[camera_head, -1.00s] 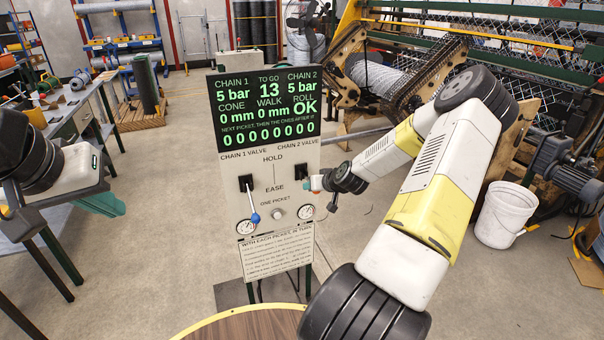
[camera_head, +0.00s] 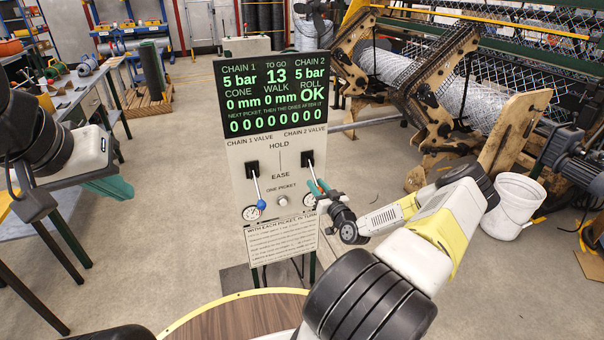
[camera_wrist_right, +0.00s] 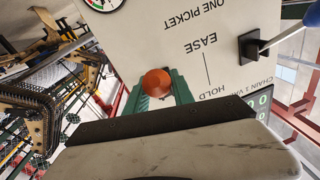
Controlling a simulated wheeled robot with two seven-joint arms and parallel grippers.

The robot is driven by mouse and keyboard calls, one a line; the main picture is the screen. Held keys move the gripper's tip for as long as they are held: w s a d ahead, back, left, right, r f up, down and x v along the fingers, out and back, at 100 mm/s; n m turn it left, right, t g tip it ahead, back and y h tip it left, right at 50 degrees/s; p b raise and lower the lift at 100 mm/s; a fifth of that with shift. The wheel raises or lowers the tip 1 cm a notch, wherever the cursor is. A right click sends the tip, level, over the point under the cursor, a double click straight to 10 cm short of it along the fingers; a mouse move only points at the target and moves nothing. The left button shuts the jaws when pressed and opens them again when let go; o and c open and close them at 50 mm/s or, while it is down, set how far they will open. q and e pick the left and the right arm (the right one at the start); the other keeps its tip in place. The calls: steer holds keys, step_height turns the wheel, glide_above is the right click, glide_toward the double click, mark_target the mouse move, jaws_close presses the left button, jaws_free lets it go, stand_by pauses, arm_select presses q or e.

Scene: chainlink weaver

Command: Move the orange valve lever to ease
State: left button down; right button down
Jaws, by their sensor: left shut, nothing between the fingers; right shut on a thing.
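The control panel (camera_head: 240,165) shows two valve levers below its screen. The chain 2 lever (camera_head: 312,172) slants down from its black slot, toward the EASE side. The chain 1 lever, with a blue knob (camera_head: 261,204), also points down toward EASE. My left gripper (camera_head: 112,187) is shut and empty at the left, far from the panel.
A one-picket button (camera_head: 282,201) and two gauges are low on the panel, close to my right gripper. A round wooden table (camera_head: 235,318) is in front. A workbench (camera_head: 80,118) stands left, and a white bucket (camera_head: 508,205) right. Bare floor lies between bench and panel.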

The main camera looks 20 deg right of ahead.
steer(key=shift+f, duration=0.15)
stand_by(0.3)
steer(key=c, duration=1.2)
jaws_free()
steer(key=shift+w, duration=0.1)
steer(key=shift+o, duration=0.2)
steer(key=s+d, duration=0.1)
steer(key=s, duration=0.6)
steer(key=shift+s+f, duration=0.3)
steer(key=shift+s, duration=0.05)
